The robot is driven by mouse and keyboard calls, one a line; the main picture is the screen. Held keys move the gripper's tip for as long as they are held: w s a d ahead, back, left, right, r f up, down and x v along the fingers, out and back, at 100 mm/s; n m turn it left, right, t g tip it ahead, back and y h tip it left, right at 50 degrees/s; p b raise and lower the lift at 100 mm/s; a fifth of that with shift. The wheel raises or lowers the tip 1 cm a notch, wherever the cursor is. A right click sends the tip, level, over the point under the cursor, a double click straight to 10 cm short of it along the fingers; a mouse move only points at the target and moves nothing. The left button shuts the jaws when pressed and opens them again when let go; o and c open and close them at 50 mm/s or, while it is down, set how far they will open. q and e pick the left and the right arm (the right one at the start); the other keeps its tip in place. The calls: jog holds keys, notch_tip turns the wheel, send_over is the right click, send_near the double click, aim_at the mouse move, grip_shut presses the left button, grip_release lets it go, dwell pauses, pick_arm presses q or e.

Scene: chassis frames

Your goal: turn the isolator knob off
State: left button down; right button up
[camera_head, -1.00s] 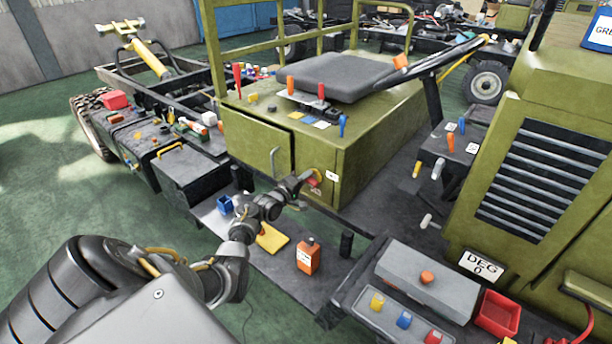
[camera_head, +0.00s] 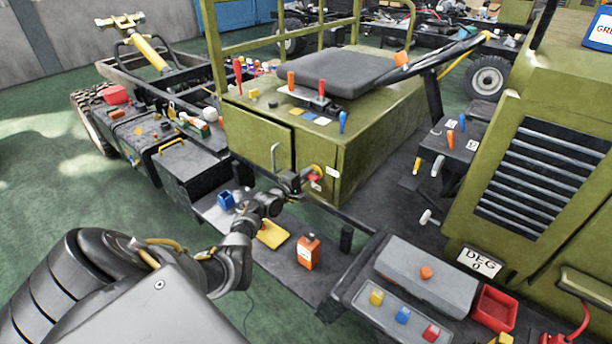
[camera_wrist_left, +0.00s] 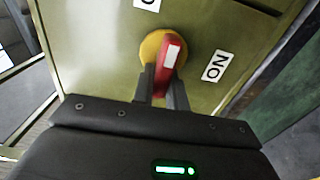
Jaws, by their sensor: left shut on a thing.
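The isolator knob (camera_wrist_left: 171,52) is a red handle with a white stripe on a round yellow plate (camera_wrist_left: 150,46), on the olive panel. In the left wrist view the handle points up, leaning slightly right. A label "ON" (camera_wrist_left: 215,66) is to its right; another label (camera_wrist_left: 147,3) is cut off at the top edge. My left gripper (camera_wrist_left: 165,83) is shut on the handle, one finger on each side. In the head view my left gripper (camera_head: 306,182) is at the lower front of the olive box and partly hides the knob. My right gripper is not in view.
The olive box (camera_head: 250,150) has a vertical grey handle on its front. A grey control box (camera_head: 425,280) stands at the right front.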

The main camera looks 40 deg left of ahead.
pick_arm(q)
jog(key=shift+f, duration=0.1)
jog(key=c, duration=1.4)
grip_release()
jog(key=shift+s, duration=0.15)
jog(key=s, duration=1)
jog(key=shift+s+d, duration=0.15)
jog(key=shift+s, duration=0.15)
